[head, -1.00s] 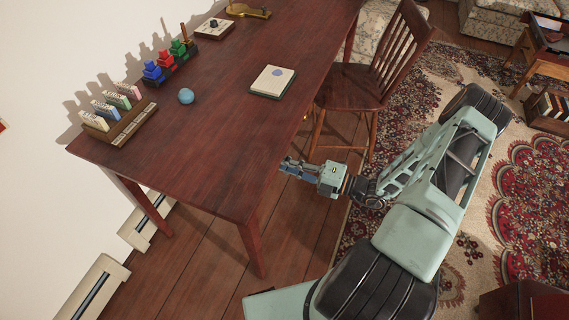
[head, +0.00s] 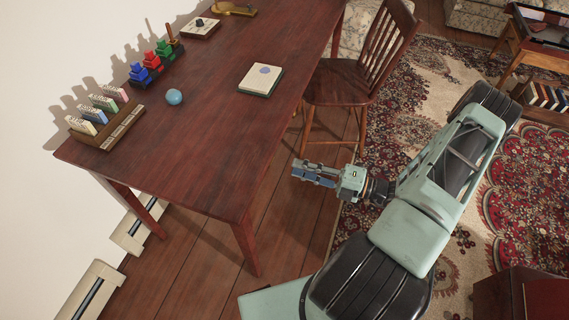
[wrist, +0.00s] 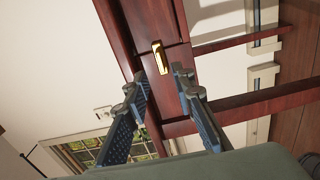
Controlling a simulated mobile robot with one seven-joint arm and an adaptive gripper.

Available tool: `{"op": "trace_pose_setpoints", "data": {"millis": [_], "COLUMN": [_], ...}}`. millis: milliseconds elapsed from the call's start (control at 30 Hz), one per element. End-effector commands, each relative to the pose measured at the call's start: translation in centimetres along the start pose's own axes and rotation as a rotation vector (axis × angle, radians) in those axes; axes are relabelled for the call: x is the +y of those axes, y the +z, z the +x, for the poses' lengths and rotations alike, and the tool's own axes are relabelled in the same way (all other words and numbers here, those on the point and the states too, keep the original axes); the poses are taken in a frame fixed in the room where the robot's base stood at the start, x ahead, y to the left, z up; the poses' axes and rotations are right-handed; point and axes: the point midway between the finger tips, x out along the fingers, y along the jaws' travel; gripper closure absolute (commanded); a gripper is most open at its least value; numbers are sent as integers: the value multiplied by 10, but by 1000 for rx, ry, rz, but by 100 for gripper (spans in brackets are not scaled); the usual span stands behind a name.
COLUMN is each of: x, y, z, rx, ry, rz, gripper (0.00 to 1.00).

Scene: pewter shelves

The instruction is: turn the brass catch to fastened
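The brass catch (wrist: 161,58) is a small shiny bar on a dark red wooden face in the wrist view. The bar lies roughly lengthwise along that wood, near a thin seam. The catch cannot be made out in the head view. My gripper (wrist: 160,83) is open and empty, its two fingers to either side below the catch in the picture, apart from it. In the head view my gripper (head: 301,170) is off the right side of the dark red table (head: 205,120), with floor showing between them.
On the table are a rack of upright cards (head: 105,118), a blue ball (head: 174,96), colored stacked pieces (head: 153,60), a book (head: 261,79) and a brass object on a base (head: 231,8). A wooden chair (head: 345,80) stands beyond my gripper.

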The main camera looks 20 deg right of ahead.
Motion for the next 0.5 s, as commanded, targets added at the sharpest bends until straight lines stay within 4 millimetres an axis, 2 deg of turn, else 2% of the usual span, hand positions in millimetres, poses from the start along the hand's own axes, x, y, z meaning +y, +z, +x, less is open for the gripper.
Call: {"op": "trace_pose_setpoints", "data": {"millis": [100, 200, 500], "x": [0, 0, 0], "y": [0, 1, 0], "z": [-21, -32, -40], "rx": [-1, -2, 1], "ry": [-1, -1, -1], "rz": [1, 0, 1], "gripper": [77, 77, 77]}}
